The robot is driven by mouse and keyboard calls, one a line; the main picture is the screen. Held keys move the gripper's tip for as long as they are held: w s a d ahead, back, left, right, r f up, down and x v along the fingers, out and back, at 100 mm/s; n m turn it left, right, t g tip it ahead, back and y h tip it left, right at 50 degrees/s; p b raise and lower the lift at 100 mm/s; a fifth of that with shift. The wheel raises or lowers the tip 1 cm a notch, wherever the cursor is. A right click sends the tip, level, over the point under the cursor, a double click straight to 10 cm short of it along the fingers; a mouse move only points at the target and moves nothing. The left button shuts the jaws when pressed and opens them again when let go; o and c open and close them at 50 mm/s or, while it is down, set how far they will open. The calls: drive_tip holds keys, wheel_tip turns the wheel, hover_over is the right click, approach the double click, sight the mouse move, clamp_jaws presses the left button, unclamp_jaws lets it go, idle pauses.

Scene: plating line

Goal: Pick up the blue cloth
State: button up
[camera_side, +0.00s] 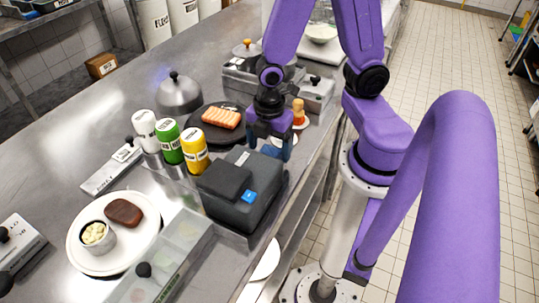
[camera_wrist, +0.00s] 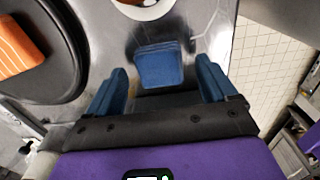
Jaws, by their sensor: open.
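The blue cloth (camera_wrist: 160,66) is a small folded square lying flat on the steel counter, ahead of my gripper in the wrist view. My gripper (camera_side: 270,149) is open and points down at the counter, with its two blue fingers spread. In the wrist view my gripper (camera_wrist: 161,72) has one finger on each side of the cloth with a gap to both, and nothing is held. In the side view the cloth is hard to make out around the fingers, which are a similar blue. The height of the fingertips over the counter is unclear.
A black round plate with a salmon fillet (camera_side: 222,118) lies left of my gripper. A black device (camera_side: 240,195) stands in front, beside yellow (camera_side: 195,150), green and white bottles. Behind are steel containers (camera_side: 317,90) and an orange-topped item (camera_side: 298,112). The counter edge is close on the right.

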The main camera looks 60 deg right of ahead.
sight(268, 151)
drive_tip(key=shift+f, duration=0.45)
drive_tip(key=c, duration=1.1)
drive_tip(key=shift+r, duration=0.1)
drive_tip(key=shift+r, duration=4.95)
drive_tip(key=o, duration=0.5)
drive_tip(key=shift+c, duration=0.2)
drive_tip(key=c, duration=0.4)
drive_tip(key=shift+w, duration=0.15)
